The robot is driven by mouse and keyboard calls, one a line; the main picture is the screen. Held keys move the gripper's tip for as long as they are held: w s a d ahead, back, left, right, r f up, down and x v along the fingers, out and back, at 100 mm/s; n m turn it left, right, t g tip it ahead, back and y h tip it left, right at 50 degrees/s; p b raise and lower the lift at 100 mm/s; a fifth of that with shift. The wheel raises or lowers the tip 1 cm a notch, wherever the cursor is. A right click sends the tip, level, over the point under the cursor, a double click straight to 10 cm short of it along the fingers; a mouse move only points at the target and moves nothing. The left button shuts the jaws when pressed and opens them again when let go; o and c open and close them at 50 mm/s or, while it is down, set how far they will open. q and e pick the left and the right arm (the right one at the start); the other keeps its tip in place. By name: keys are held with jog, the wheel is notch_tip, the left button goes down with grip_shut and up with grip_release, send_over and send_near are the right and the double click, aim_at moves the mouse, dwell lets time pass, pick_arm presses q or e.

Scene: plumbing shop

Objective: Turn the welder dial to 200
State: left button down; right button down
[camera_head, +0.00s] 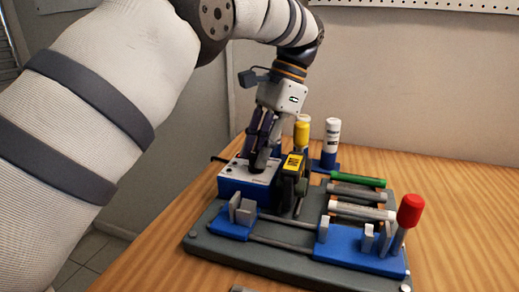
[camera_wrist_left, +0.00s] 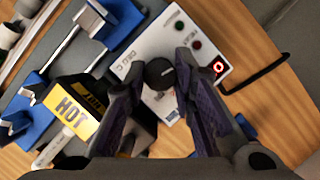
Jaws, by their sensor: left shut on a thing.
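The welder (camera_head: 245,180) is a box with a white top panel and blue base at the back left of the grey fixture. In the left wrist view its black round dial (camera_wrist_left: 159,74) sits on the white panel (camera_wrist_left: 146,43), beside a red digital display (camera_wrist_left: 218,67) that seems to read 0. My left gripper (camera_head: 258,166) reaches down onto the panel from above. In the left wrist view its two fingers stand on either side of the dial, shut on it. In the head view the fingers hide the dial. My right gripper is in neither view.
A black tool with a yellow HOT label (camera_wrist_left: 72,108) stands close beside the welder and gripper. The fixture (camera_head: 220,250) carries blue clamps, pipes (camera_head: 360,210) and a red-knobbed lever (camera_head: 410,210). Yellow-capped and white bottles (camera_head: 331,140) stand behind. The table's right side is clear.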

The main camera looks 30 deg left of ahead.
pick_arm(q)
jog(key=c, duration=1.3)
grip_release()
jog(key=shift+c, duration=0.2)
